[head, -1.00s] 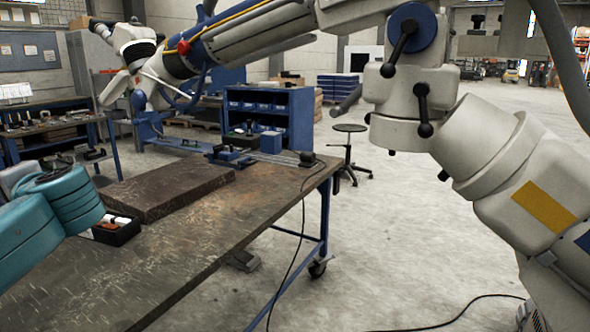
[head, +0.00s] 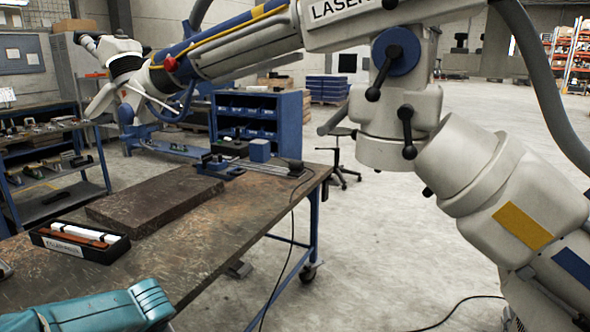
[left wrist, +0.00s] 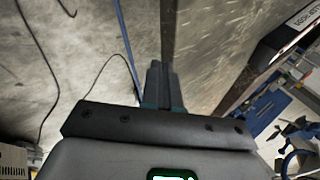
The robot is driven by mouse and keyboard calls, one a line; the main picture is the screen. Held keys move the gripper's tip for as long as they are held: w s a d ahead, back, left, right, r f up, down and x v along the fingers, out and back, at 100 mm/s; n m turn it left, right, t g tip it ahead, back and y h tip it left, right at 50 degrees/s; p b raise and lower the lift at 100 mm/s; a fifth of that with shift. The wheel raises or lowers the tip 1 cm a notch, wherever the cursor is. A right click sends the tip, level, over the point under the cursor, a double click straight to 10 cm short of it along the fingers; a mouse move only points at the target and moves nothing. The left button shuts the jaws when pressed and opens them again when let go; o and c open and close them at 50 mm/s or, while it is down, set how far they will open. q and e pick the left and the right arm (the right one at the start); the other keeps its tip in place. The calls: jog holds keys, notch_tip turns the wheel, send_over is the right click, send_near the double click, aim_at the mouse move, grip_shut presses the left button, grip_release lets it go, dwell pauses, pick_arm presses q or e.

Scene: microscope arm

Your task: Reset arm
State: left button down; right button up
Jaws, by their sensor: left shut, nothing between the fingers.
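The microscope arm (head: 380,125) is a large white jointed arm with a blue disc, black lever handles and a "LASER" marking. It spans the head view from the right, over the workbench, to a white head (head: 125,60) at the upper left. My teal left arm shows low at the left of the head view, below the microscope arm and apart from it; its fingertips are not clear there. In the left wrist view my left gripper (left wrist: 160,84) is shut and empty, with its dark fingers together. My right gripper is not in view.
The worn workbench (head: 215,240) carries a dark slab (head: 155,198), a black tray (head: 80,243) of tools and small devices. A blue cabinet (head: 260,120) and a stool (head: 340,155) stand beyond. Cables (head: 292,260) hang to the floor. Floor right of the bench is mostly clear.

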pick_arm(q)
jog(key=s+d+f+n+g+h+p, duration=0.4)
jog(key=s+d+f+h, duration=0.3)
jog(key=s+d+f, duration=0.65)
jog(key=s+d+f+n+p, duration=0.2)
jog(key=s+d+n+p, duration=0.1)
jog(key=s, duration=0.4)
jog(key=s+d+f+n+g+h+p, duration=0.1)
jog(key=s+d+f+n+p, duration=0.1)
jog(key=s, duration=0.4)
jog(key=d+f+n, duration=0.1)
jog(key=d, duration=0.1)
jog(key=shift+s+d+f+p, duration=0.2)
jog(key=shift+s+d+p, duration=0.15)
jog(key=shift+d+p, duration=0.05)
jog(key=shift+a, duration=0.2)
